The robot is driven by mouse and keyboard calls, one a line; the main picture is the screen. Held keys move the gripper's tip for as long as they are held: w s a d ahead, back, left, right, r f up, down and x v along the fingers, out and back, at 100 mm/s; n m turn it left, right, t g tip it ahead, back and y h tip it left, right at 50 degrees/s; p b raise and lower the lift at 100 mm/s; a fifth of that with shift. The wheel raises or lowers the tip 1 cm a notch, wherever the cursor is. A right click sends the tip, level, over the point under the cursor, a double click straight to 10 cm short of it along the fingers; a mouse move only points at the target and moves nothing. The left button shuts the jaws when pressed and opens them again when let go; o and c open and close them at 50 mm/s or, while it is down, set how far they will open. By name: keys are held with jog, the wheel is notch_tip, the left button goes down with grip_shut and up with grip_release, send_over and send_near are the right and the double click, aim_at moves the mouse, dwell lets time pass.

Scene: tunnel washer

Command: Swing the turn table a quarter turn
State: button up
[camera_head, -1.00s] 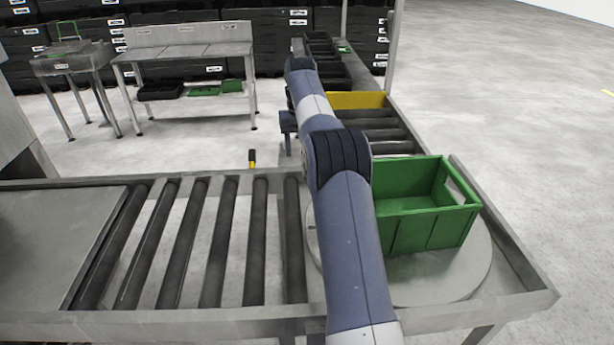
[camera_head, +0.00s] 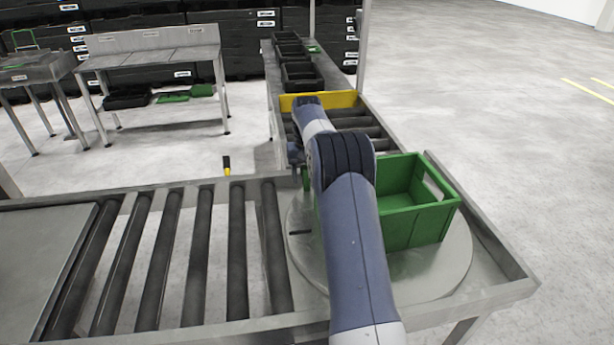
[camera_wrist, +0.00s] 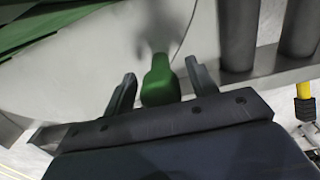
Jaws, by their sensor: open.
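The turn table (camera_head: 440,268) is a round pale-grey plate at the corner of the roller line; its left part also shows in the wrist view (camera_wrist: 95,75). A green crate (camera_head: 420,222) stands on it, partly hidden by my arm, and its edge shows at the upper left of the wrist view (camera_wrist: 40,32). A green upright handle (camera_wrist: 160,80) stands between the two fingers of my gripper (camera_wrist: 161,88) in the wrist view. The gripper is open, with gaps showing on both sides of the handle. In the head view my arm hides the handle and most of the gripper.
Rollers (camera_head: 196,255) lie to the left of the turn table, and a yellow bar (camera_head: 318,100) crosses the branch behind it. Black crates (camera_head: 300,75) stand farther along. A yellow-and-black post (camera_head: 226,166) stands behind the rollers. Open floor lies to the right.

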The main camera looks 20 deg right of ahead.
jog(key=shift+f, duration=0.4)
jog(key=shift+c, duration=0.3)
grip_shut()
